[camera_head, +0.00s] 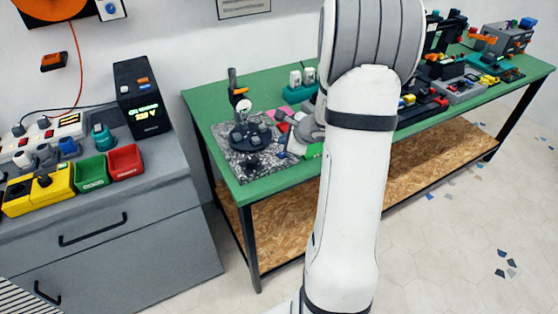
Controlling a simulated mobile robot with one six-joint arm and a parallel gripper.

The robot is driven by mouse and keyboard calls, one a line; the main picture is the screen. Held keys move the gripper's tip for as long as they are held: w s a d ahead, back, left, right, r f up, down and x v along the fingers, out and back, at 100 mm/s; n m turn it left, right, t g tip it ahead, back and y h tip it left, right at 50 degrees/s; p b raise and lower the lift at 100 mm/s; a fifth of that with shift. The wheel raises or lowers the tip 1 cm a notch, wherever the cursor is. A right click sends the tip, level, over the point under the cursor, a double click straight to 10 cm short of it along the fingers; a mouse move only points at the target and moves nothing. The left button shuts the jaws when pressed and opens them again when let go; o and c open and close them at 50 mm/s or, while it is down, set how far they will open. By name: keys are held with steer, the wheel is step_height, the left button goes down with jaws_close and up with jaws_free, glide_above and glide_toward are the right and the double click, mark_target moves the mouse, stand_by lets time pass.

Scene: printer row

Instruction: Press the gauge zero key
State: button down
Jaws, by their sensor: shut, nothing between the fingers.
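A gauge (243,104) with a small pale round face hangs on a dark upright stand (233,80) with an orange part. It stands at the left end of the green bench, over a speckled stone plate (247,172). A dark round platform (250,138) with small knobs sits below the gauge. The gauge's zero key is too small to make out. My gripper (284,128) is shut and empty, just right of the platform and lower than the gauge face. My white arm hides part of the bench, and the fingertips are small and partly unclear.
The green bench (205,94) carries small pink, green and blue items close to my gripper, and crowded tools and devices at the right. A grey drawer cabinet (150,230) at left holds a dark display box (142,95), a red bin (125,161) and a green bin (92,173).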

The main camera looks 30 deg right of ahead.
steer(key=shift+f+b, duration=1)
steer(key=shift+f, duration=0.3)
stand_by(1.0)
steer(key=shift+f+b, duration=0.45)
steer(key=shift+b, duration=0.2)
steer(key=shift+f+b, duration=0.3)
steer(key=shift+b, duration=0.2)
stand_by(0.5)
steer(key=shift+r, duration=0.1)
steer(key=shift+r+p, duration=0.55)
steer(key=shift+r, duration=0.15)
step_height(320, 180, up, 5)
steer(key=p, duration=0.4)
